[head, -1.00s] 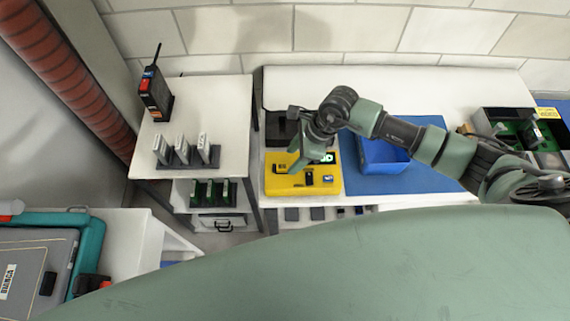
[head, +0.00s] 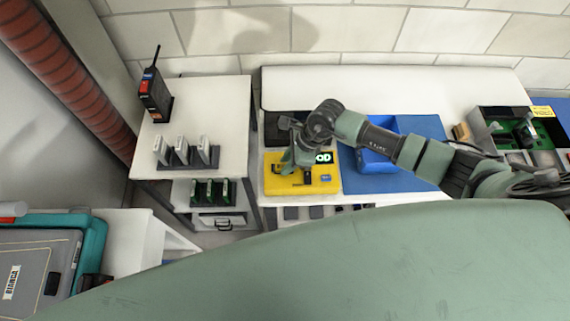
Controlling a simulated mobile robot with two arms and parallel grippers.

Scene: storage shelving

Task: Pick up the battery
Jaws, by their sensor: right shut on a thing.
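The yellow device (head: 275,187) lies on the white bench with a lit green display (head: 322,157) and a small blue-and-white label or screen (head: 325,180). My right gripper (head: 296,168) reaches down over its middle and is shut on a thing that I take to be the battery. The jaws hide most of it. A small dark block (head: 306,178) shows at the fingertips, low against the yellow top; I cannot tell whether it is clear of the surface. My left gripper is not in view.
A blue bin (head: 374,163) stands on a blue mat to the right. A black radio (head: 155,95) and several upright grey packs (head: 182,151) are on the left table. An open case with green boards (head: 522,132) is at far right.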

